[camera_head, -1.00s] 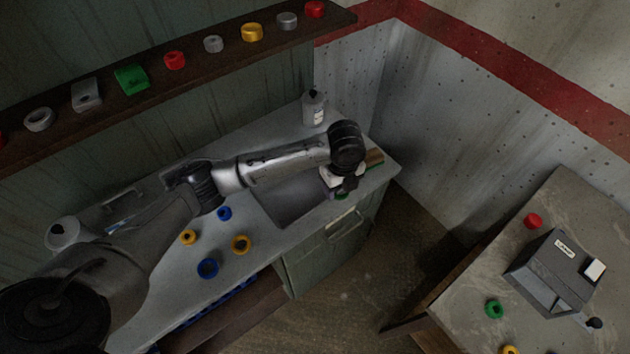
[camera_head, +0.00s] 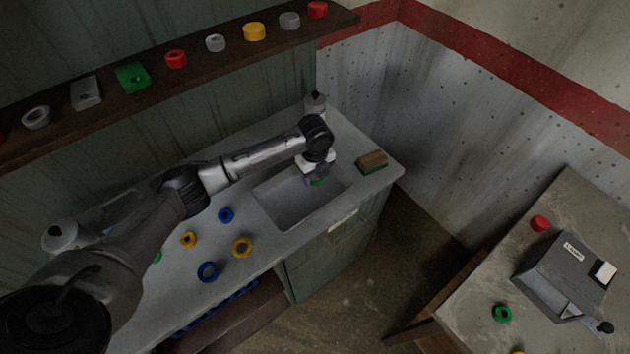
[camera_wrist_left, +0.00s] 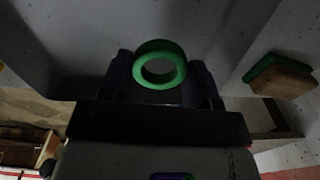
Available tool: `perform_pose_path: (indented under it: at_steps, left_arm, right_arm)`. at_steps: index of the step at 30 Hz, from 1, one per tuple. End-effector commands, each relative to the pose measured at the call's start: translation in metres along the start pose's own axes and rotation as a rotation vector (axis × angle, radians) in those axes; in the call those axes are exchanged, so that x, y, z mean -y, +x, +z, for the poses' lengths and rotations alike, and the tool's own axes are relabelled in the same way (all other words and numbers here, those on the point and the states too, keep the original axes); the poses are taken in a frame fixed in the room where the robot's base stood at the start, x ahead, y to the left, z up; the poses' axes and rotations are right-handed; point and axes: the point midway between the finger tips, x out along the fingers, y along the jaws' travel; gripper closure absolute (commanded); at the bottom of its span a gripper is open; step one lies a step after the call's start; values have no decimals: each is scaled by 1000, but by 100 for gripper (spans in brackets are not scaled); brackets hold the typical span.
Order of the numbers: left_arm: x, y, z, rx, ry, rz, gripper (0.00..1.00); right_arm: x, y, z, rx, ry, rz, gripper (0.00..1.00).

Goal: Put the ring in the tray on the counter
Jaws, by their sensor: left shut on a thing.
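A green ring (camera_head: 317,182) is held in my left gripper (camera_head: 316,175), over the right part of the grey tray (camera_head: 283,211) sunk into the counter. The ring also shows in the left wrist view (camera_wrist_left: 160,47), between the two dark fingers of the left gripper (camera_wrist_left: 160,75), which is shut on it. Its hole faces the camera. I cannot tell how high the ring is above the tray floor. The arm covers part of the tray's back edge. My right gripper is not in view.
A wood-and-green block (camera_head: 372,161) lies on the counter (camera_head: 350,190) right of the tray. Blue rings (camera_head: 208,271) and yellow rings (camera_head: 242,247) lie to its left. A white bottle (camera_head: 315,105) stands behind. A shelf (camera_head: 205,75) with several parts runs above.

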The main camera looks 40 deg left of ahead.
Motion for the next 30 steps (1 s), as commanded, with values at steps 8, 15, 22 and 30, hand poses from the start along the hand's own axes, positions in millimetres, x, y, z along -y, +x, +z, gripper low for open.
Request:
perform_pose_path:
  at_steps: [8, 15, 22, 30]
  left_arm:
    - [-1, 34, -1, 0, 0, 3, 68]
    - [-1, 37, -1, 1, 0, 1, 68]
    - [-1, 40, -1, 1, 1, 2, 42]
    - [-1, 40, -1, 1, 0, 2, 19]
  right_arm:
    - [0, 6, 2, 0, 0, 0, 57]
    - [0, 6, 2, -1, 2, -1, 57]
    - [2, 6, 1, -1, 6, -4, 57]
    - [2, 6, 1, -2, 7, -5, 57]
